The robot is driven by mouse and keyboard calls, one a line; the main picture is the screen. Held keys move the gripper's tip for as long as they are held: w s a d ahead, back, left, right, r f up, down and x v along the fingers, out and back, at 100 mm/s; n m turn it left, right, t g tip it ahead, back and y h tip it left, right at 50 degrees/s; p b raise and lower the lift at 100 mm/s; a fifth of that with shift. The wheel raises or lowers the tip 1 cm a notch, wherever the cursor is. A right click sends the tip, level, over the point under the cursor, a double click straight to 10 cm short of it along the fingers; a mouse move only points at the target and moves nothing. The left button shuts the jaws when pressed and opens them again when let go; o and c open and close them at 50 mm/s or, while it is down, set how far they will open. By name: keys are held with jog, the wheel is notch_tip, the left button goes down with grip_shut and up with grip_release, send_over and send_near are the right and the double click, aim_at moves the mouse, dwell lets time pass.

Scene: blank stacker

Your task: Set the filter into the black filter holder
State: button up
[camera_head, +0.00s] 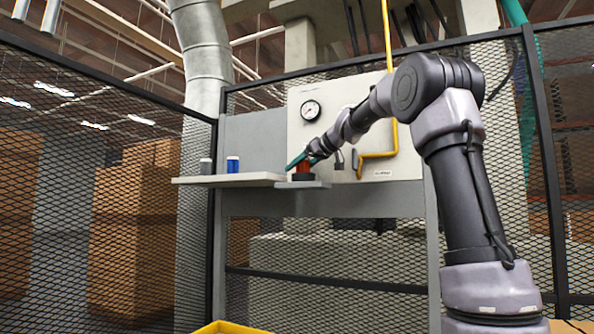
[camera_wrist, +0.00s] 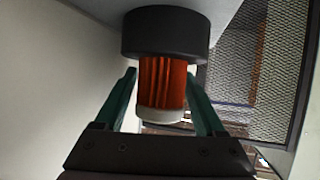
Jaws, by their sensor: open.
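The orange-red pleated filter (camera_wrist: 162,85) with a white end cap meets the black filter holder (camera_wrist: 165,35) in the wrist view. It appears to stand in the holder, with its lower end hidden by the rim. In the head view the filter (camera_head: 304,167) shows small above the dark holder (camera_head: 302,177) on a little ledge. My gripper (camera_wrist: 161,75) has its green fingers on either side of the filter, with a visible gap at each side. It is open and not holding the filter. In the head view my gripper (camera_head: 297,162) reaches in from the upper right.
A shelf (camera_head: 225,181) left of the ledge carries a blue canister (camera_head: 233,164) and a grey one (camera_head: 205,166). A panel behind has a gauge (camera_head: 311,110) and a yellow pipe (camera_head: 385,155). Mesh fencing (camera_head: 95,180) surrounds the place. A yellow bin (camera_head: 230,328) shows at the bottom.

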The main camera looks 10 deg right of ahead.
jog(key=v, duration=1.1)
jog(key=s+f+m+g+h, duration=0.3)
jog(key=s+f+m, duration=0.8)
jog(key=s+f, duration=1.8)
jog(key=s+h, duration=0.2)
jog(key=shift+s+a+f+m+h, duration=0.3)
jog(key=shift+s+a+h, duration=0.05)
jog(key=shift+s+h, duration=0.05)
